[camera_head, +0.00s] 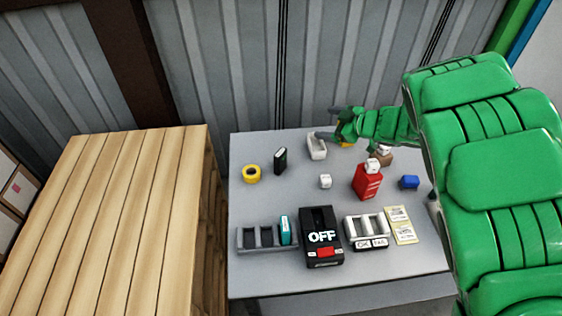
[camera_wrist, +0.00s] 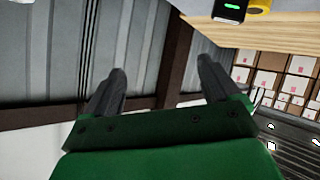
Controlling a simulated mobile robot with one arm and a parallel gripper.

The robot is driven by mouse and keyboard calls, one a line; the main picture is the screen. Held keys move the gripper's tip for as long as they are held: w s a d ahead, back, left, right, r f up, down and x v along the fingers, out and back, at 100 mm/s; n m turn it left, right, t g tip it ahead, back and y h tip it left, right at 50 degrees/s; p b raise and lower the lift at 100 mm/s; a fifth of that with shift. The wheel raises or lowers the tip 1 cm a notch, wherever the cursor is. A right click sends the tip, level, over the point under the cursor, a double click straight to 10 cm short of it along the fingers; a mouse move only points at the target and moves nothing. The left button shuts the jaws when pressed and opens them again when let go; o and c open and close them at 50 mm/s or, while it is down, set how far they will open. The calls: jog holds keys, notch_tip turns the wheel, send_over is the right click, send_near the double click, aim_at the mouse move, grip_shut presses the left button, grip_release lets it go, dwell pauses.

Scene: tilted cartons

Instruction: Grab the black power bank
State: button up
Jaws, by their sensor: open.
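The black power bank (camera_head: 280,160) stands upright at the back left of the grey table, right of a yellow tape roll (camera_head: 251,174). In the wrist view a black block with a green light, which looks like the power bank (camera_wrist: 230,11), is cut off by the top edge. My gripper (camera_head: 329,122) is at the table's back edge, right of the power bank and apart from it, fingers pointing left. In the wrist view my gripper (camera_wrist: 162,68) has its fingers spread with nothing between them.
A white tray (camera_head: 317,150) lies between power bank and gripper. A slotted grey holder (camera_head: 266,247) and black OFF device (camera_head: 321,250) are in front. Wooden slats (camera_head: 130,200) border the left.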

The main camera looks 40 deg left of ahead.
jog(key=s+a+f+n+g, duration=0.1)
jog(key=s+a+f+g, duration=0.15)
jog(key=s, duration=0.25)
jog(key=s+a+f+n+g, duration=0.1)
jog(key=s+a+f+g, duration=0.15)
jog(key=s, duration=0.25)
jog(key=m+t+y, duration=0.1)
jog(key=m+t, duration=0.2)
jog(key=m, duration=0.1)
send_near(284, 157)
jog(key=x, duration=0.4)
jog(key=shift+s+a+f, duration=0.25)
jog(key=shift+a, duration=0.05)
jog(key=shift+x, duration=3.3)
jog(key=shift+c, duration=0.3)
jog(key=shift+r, duration=0.1)
jog(key=c, duration=1.1)
